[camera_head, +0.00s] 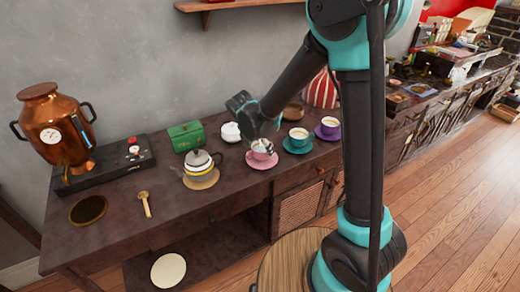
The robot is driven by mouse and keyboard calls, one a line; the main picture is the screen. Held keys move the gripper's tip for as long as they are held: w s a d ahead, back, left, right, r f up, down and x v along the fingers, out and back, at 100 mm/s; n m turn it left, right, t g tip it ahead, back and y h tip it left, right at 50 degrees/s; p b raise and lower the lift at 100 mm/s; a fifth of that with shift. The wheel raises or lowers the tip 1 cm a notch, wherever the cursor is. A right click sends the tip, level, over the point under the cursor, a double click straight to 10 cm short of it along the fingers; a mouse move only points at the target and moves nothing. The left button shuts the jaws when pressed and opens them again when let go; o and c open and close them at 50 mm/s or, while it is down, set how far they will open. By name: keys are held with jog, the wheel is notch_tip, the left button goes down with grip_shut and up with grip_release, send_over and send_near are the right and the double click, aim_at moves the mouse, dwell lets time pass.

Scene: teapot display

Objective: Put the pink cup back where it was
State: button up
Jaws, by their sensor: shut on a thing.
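The pink cup (261,155) is upright at the pink saucer (262,165) on the dark wooden counter. My gripper (265,148) reaches down from above and is shut on the pink cup. The fingertips are small in this view and partly merge with the cup. I cannot tell whether the cup's base touches the saucer or hangs just above it.
A teal cup and saucer (298,146) and a purple cup (329,125) stand to the right. A white lidded pot (231,132), a striped teapot (199,162) and a green box (186,136) stand to the left. The counter's front edge is close to the saucer.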

jog(key=shift+f, duration=0.3)
jog(key=o, duration=1.5)
jog(key=v, duration=1.2)
jog(key=s+d+f+m+y, duration=0.1)
jog(key=s+d+f+m, duration=0.1)
jog(key=d+m, duration=0.5)
jog(key=s+d+f+m, duration=0.2)
jog(key=d+m, duration=0.4)
jog(key=d, duration=0.3)
jog(key=s+d+f+m+y, duration=0.1)
jog(key=s+d+f+m, duration=0.4)
jog(key=s+d+m, duration=0.5)
jog(key=d+m, duration=0.1)
jog(key=m, duration=0.5)
jog(key=shift+s+f+t, duration=0.25)
jog(key=shift+t, duration=0.05)
